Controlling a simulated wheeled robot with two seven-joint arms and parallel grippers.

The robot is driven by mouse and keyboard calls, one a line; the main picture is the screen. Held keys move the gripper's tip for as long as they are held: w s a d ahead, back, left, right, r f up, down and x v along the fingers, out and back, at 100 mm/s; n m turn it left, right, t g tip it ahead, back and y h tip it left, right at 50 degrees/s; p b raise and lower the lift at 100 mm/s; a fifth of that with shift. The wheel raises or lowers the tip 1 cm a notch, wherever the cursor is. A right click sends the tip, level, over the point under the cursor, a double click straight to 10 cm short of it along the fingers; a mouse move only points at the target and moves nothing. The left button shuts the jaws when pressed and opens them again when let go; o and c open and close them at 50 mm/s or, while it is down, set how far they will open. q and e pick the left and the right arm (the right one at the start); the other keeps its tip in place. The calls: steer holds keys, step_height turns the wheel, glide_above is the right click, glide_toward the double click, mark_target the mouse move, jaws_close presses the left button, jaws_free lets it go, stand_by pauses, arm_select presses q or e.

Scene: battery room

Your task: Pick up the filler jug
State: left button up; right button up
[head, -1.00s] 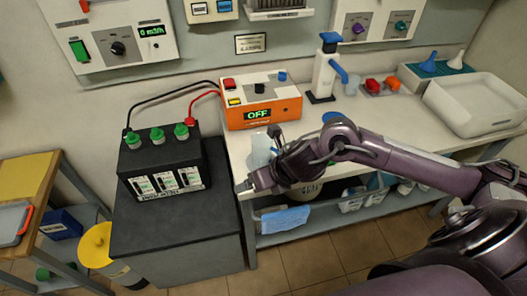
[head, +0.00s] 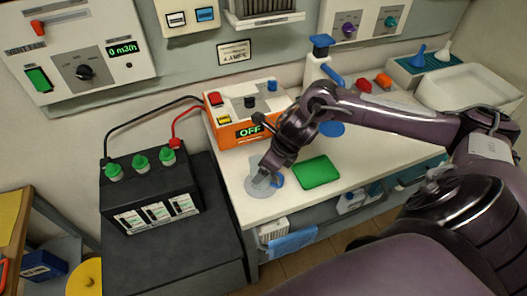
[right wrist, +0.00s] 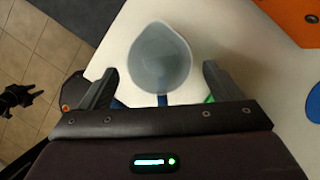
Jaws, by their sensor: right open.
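The filler jug (head: 258,184), grey and translucent with a blue handle, stands upright near the worktop's front left corner. My right gripper (head: 276,162) is over it and hides part of it. In the right wrist view the open mouth of the jug (right wrist: 160,58) lies between and just beyond the open fingers of my right gripper (right wrist: 159,72). Its blue handle points toward the palm. Neither finger visibly touches it. A dark pronged shape (right wrist: 18,97) over the floor at the left looks like my left gripper; its jaws are unclear.
A green pad (head: 317,172) lies right of the jug. The orange charger (head: 248,117) reading OFF stands behind it. A black battery (head: 150,190) sits on a dark stand at the left. A white tray (head: 470,88) is at the back right.

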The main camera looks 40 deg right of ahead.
steer(key=p+x, duration=0.1)
steer(key=x, duration=0.2)
steer(key=shift+f, duration=0.4)
steer(key=shift+w+a+f, duration=0.1)
steer(key=shift+w+f, duration=0.1)
steer(key=shift+f, duration=0.3)
steer(key=c, duration=1.1)
arm_select(q)
steer(key=shift+w+r, duration=0.15)
steer(key=shift+r, duration=0.8)
